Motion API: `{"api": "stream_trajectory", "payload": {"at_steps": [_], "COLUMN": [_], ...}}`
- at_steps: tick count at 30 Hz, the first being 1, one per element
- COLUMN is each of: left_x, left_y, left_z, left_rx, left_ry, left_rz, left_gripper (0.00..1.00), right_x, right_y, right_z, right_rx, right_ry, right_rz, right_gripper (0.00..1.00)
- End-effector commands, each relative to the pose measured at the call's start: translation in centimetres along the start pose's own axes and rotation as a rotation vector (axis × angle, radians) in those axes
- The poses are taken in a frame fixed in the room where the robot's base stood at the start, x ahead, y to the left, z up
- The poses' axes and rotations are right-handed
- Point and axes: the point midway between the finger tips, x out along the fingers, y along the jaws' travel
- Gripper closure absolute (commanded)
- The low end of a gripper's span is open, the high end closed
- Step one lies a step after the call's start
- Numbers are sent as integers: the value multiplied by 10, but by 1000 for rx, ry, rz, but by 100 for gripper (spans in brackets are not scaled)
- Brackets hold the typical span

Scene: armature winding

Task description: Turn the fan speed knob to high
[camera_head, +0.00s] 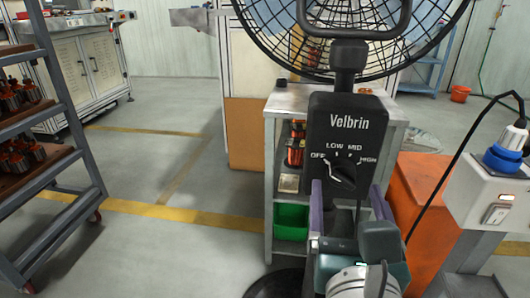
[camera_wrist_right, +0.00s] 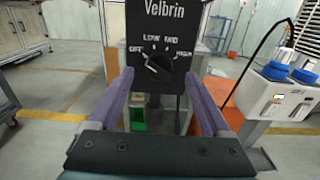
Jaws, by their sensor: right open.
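The black Velbrin fan control box (camera_head: 348,122) stands in front of the fan, with OFF, LOW, MID and HIGH in white. Its dark round knob (camera_head: 343,170) is on the lower face. In the right wrist view the knob (camera_wrist_right: 158,66) has a white pointer line that appears to lie toward the OFF side. My right gripper (camera_head: 347,187) is open, its purple fingers on either side of the knob, just below it. In the wrist view the fingertips (camera_wrist_right: 158,76) show a gap around the knob; contact cannot be told. My left gripper is not in view.
The blue-bladed caged fan (camera_head: 262,28) is above the box. A grey shelf (camera_head: 270,150) with a green bin (camera_head: 291,222) stands behind it. An orange box (camera_head: 415,190) and a white socket box (camera_head: 490,195) with a black cable are at right. Open floor lies left.

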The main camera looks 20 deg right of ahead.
Motion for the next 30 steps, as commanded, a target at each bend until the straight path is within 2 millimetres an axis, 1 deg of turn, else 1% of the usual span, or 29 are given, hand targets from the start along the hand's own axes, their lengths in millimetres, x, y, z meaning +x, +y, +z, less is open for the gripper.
{"api": "stream_trajectory", "payload": {"at_steps": [1,3,6,10,17,20,30], "left_x": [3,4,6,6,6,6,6], "left_y": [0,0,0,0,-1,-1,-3], "left_z": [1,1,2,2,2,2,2], "left_rx": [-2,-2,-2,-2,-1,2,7], "left_ry": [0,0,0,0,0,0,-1], "left_rz": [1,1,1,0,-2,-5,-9], "left_gripper": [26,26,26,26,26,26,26], "right_x": [10,20,31,37,38,37,37], "right_y": [0,0,0,0,-1,0,0], "right_z": [0,0,-1,-1,0,0,0], "right_rx": [0,0,0,1,2,2,2], "right_ry": [-4,-3,-1,1,2,2,2], "right_rz": [-2,-2,-1,-1,-2,-2,-1], "right_gripper": [18,18,18,18,18,28,66]}}
